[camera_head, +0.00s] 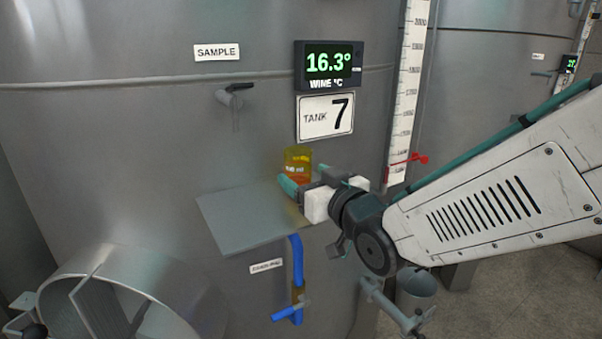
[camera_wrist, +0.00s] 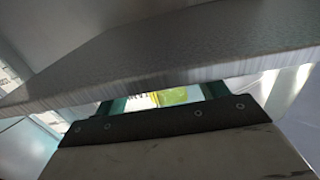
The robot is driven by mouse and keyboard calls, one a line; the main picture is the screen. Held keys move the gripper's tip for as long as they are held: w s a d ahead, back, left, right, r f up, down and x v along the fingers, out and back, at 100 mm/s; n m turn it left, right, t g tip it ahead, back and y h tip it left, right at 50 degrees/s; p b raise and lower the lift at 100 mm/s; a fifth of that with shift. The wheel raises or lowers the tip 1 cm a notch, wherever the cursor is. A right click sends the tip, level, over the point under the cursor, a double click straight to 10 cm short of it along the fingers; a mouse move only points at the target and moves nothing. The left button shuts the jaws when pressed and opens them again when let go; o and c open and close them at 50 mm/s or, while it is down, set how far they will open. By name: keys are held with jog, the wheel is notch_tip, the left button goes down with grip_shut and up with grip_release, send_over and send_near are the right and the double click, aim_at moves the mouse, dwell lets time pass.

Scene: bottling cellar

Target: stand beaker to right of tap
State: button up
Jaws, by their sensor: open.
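The beaker (camera_head: 298,161) is clear with amber-yellow contents and stands upright at the right end of a grey metal shelf (camera_head: 240,220). The tap (camera_head: 235,96), under the SAMPLE label, is on the tank wall up and to the left of the beaker. My gripper (camera_head: 306,181) is open at the beaker, its teal fingers hiding the beaker's lower part. In the wrist view, the beaker (camera_wrist: 172,96) shows yellow between the two teal fingers (camera_wrist: 160,98), partly hidden by a grey metal edge. I cannot tell whether the fingers touch it.
A temperature display (camera_head: 328,66) and a TANK 7 sign (camera_head: 325,117) are on the wall above the beaker. A blue pipe with a valve (camera_head: 297,290) hangs below the shelf. A red-pointered level scale (camera_head: 407,95) stands to the right. The shelf's left part is bare.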

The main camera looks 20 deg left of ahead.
jog(key=v, duration=0.8)
jog(key=shift+s+d, duration=0.25)
jog(key=shift+d, duration=0.05)
jog(key=w+d+f+m+g+h, duration=0.1)
jog(key=d+f+m+h, duration=0.3)
jog(key=d, duration=0.6)
jog(key=w+d+m+g+h, duration=0.1)
jog(key=d+h, duration=0.5)
jog(key=d, duration=0.5)
jog(key=s+d+m+g+h, duration=0.2)
jog(key=s+d+g, duration=0.2)
jog(key=s+d, duration=0.3)
jog(key=s+d+f+m+g+h, duration=0.1)
jog(key=s+d+m+g, duration=0.2)
jog(key=s+d, duration=0.5)
jog(key=s+g, duration=0.1)
jog(key=s, duration=0.4)
jog(key=shift+f+h, duration=0.35)
jog(key=shift+h, duration=0.05)
jog(key=shift+s+d, duration=0.1)
jog(key=shift+d, duration=0.05)
